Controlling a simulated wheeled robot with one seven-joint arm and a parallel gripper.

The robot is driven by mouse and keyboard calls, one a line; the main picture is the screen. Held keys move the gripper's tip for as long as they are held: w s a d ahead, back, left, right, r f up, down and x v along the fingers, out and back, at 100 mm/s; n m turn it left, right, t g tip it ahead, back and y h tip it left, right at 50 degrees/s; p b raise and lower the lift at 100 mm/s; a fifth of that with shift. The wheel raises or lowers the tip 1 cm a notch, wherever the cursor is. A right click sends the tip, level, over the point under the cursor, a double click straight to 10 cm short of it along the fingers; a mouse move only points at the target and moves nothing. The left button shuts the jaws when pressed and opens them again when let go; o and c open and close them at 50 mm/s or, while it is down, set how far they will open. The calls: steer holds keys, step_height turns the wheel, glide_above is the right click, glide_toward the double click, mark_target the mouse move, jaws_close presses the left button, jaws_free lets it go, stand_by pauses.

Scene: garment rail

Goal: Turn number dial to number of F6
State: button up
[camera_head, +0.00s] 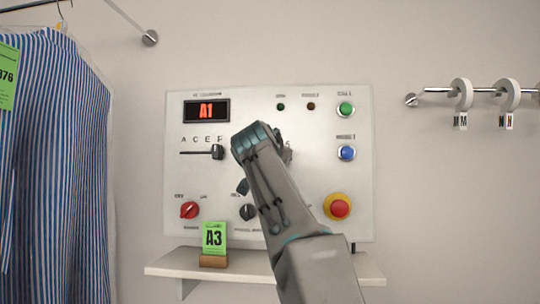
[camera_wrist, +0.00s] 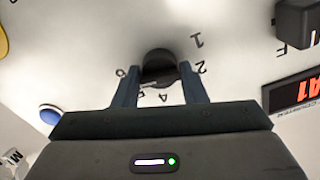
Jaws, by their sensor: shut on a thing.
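The number dial (camera_wrist: 158,60) is a dark round knob on the white panel (camera_head: 335,115), with printed numbers around it, 1 and 2 among them, in the wrist view. My gripper (camera_wrist: 160,78) is shut on this dial, one finger on each side. I cannot tell which number its pointer faces. In the head view my arm hides the dial. The red display (camera_head: 206,110) reads A1; it also shows in the wrist view (camera_wrist: 302,92). The letter slider's black handle (camera_head: 217,152) stands at the right end of its slot, under F; it also shows in the wrist view (camera_wrist: 297,22).
Green (camera_head: 345,109) and blue (camera_head: 347,152) buttons and a red stop button (camera_head: 340,207) sit right of my arm. A red knob (camera_head: 189,210) and black knob (camera_head: 249,212) sit low. A green A3 card (camera_head: 213,236) stands on the shelf (camera_head: 165,268). A striped garment (camera_head: 55,170) hangs left.

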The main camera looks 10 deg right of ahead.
stand_by(0.3)
steer(key=o, duration=0.9)
steer(key=b+v, duration=0.3)
steer(key=v, duration=1.1)
steer(key=shift+w, duration=0.1)
